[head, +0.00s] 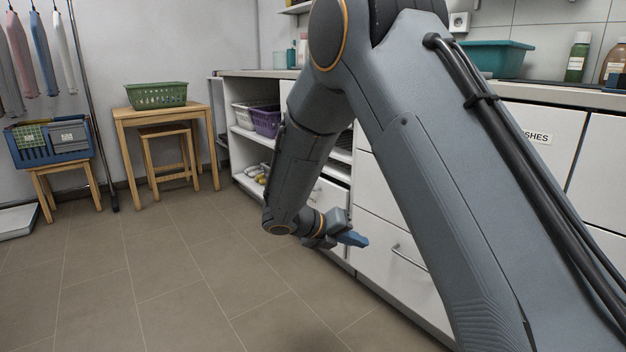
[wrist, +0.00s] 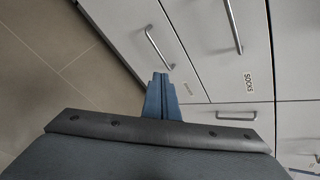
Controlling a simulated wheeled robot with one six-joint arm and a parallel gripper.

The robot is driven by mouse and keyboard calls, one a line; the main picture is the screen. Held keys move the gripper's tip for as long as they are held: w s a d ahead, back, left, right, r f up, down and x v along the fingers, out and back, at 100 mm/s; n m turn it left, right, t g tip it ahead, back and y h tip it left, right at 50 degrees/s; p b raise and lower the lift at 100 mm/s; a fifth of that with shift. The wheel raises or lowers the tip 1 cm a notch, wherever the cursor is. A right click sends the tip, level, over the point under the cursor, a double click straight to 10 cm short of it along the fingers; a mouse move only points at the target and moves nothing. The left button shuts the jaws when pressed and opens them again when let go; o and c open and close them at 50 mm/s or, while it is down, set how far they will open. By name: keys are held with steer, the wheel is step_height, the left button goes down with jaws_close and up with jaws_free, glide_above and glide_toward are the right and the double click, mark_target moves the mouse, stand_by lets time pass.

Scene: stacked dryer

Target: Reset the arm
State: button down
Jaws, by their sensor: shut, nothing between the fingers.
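My arm reaches out across the head view, bent at the elbow, with its end hanging low in front of the white drawer cabinet (head: 385,215). My gripper (head: 362,240) has blue fingers that point toward the drawer fronts. In the wrist view the two blue fingers of my gripper (wrist: 160,78) lie together, with nothing between them. Behind the fingertips in that view are drawer fronts with metal handles. One handle (wrist: 159,48) appears close to the fingertips in the picture; I cannot tell the gap. My arm hides part of the cabinet in the head view.
A drawer label reading SOCKS (wrist: 248,83) shows in the wrist view. Open shelves hold a purple basket (head: 266,121). A wooden table (head: 165,112) bears a green basket (head: 157,96). A blue crate (head: 30,153) sits on a stool at left. The tiled floor (head: 150,270) is clear.

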steer(key=s+a+r+m+g+y, duration=0.25)
steer(key=s+a+m+y, duration=0.2)
steer(key=s+m, duration=0.7)
steer(key=s+a+r+m+g+y+p, duration=0.1)
steer(key=s+a+r+m+y, duration=0.5)
steer(key=s, duration=1)
steer(key=s+a+r+m+g+y, duration=0.2)
steer(key=s+a+m, duration=0.2)
steer(key=s+m, duration=0.8)
steer(key=d+r+m+h+p, duration=0.1)
steer(key=d+r+m+p, duration=0.1)
steer(key=d+r+p, duration=0.8)
steer(key=s+d+r+m+h+p, duration=0.1)
steer(key=d+r+m+p, duration=0.1)
steer(key=d+r+p, duration=0.8)
steer(key=shift+s+r+m+p, duration=0.35)
steer(key=shift+r+p, duration=3.55)
steer(key=shift+p, duration=4.75)
steer(key=shift+d+t, duration=0.1)
steer(key=shift+t, duration=0.15)
